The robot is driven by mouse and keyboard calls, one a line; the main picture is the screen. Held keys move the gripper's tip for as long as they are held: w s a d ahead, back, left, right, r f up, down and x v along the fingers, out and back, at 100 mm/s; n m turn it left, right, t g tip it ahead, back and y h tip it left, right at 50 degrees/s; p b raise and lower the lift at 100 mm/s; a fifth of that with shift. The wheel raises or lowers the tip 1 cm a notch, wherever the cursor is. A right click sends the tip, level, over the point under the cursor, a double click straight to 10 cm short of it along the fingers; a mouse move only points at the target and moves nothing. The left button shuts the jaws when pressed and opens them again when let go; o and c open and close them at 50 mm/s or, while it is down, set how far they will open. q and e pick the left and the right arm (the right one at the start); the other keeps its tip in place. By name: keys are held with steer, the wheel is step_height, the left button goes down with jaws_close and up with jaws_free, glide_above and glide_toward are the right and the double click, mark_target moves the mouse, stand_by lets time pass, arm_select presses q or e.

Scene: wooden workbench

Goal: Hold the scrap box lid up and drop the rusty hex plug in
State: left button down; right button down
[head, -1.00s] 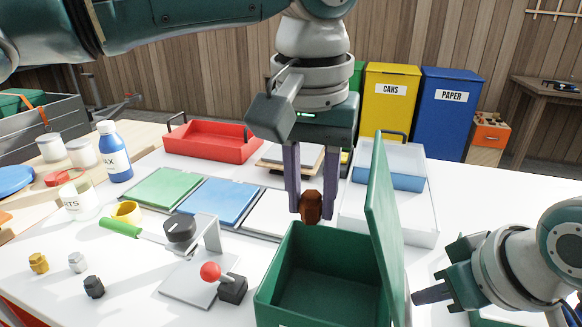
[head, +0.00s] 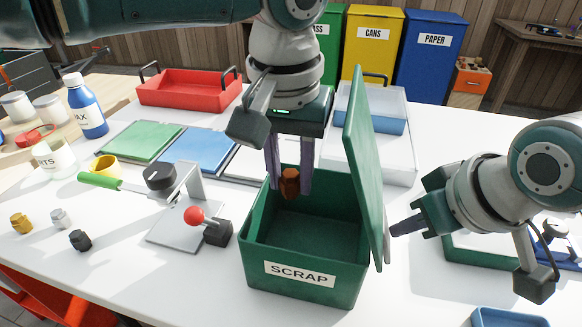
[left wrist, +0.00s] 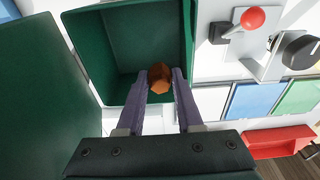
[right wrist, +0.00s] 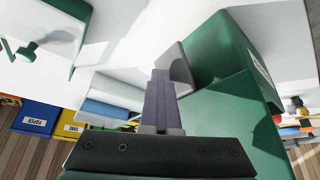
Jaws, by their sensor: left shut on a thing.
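The green scrap box (head: 305,288) stands on the bench with its lid (head: 362,150) up, nearly upright on the right side. My left gripper (head: 290,190) is shut on the rusty hex plug (head: 289,180). It holds the plug at the back part of the box opening. In the left wrist view the plug (left wrist: 160,79) sits between the two fingertips, with the box interior (left wrist: 130,35) behind it. My right gripper (head: 398,228) is shut, its fingers together, close to the outer face of the lid. I cannot tell whether it touches the lid.
A red-knobbed device (head: 194,216) on a grey plate stands left of the box. Several small plugs, including a black one (head: 80,240), lie at the front left. Blue (head: 205,150) and green mats and a red tray (head: 185,90) are behind. A blue container (head: 505,318) is at the front right.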

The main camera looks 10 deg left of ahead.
arm_select(q)
steer(key=shift+c, duration=2.4)
jaws_free()
step_height(320, 180, up, 12)
steer(key=s, duration=0.1)
steer(key=shift+s, duration=0.2)
step_height(320, 180, up, 8)
steer(key=p, duration=0.8)
steer(key=shift+r, duration=0.1)
